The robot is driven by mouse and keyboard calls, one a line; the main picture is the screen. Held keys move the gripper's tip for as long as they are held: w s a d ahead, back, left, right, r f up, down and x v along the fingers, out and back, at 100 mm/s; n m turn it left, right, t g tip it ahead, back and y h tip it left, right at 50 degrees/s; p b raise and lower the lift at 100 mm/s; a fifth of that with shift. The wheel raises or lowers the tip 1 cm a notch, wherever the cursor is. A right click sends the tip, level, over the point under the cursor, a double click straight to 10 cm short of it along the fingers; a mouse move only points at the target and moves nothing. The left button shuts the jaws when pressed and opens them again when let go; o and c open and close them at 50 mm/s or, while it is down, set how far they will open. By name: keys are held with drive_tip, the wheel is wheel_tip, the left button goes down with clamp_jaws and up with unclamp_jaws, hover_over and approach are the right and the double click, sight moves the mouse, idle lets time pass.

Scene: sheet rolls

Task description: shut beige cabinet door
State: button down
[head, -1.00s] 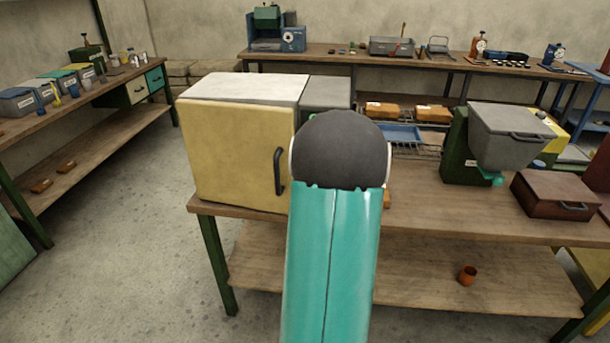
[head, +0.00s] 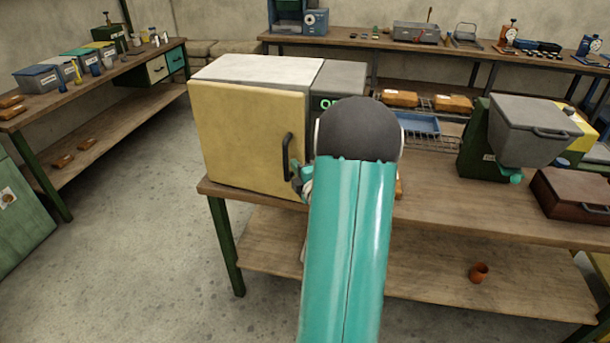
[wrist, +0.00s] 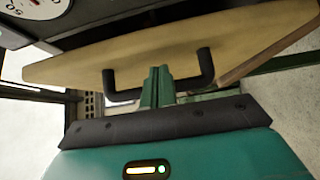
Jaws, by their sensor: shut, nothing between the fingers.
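The beige cabinet (head: 265,68) has a pale top and stands on the left end of the near bench. Its beige door (head: 235,135) faces me with a dark bar handle (head: 287,157) at its right side. The door looks shut or nearly so; I cannot tell whether a small gap is left. In the wrist view the door (wrist: 235,45) fills the upper middle, with its handle (wrist: 208,68) close ahead. My gripper (wrist: 157,72) is shut, its fingertips at the door between the handle's two ends. In the head view my arm hides most of my gripper (head: 297,168).
A grey device (head: 345,75) with a green display stands right of the cabinet. A wire rack with orange-brown blocks (head: 453,103), a grey hopper machine (head: 530,130) and a brown box (head: 575,195) stand further right. A small orange cup (head: 479,272) sits on the lower shelf.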

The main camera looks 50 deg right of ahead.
drive_tip(key=shift+w+d, duration=0.4)
drive_tip(key=shift+w, duration=0.1)
drive_tip(key=shift+d, duration=0.1)
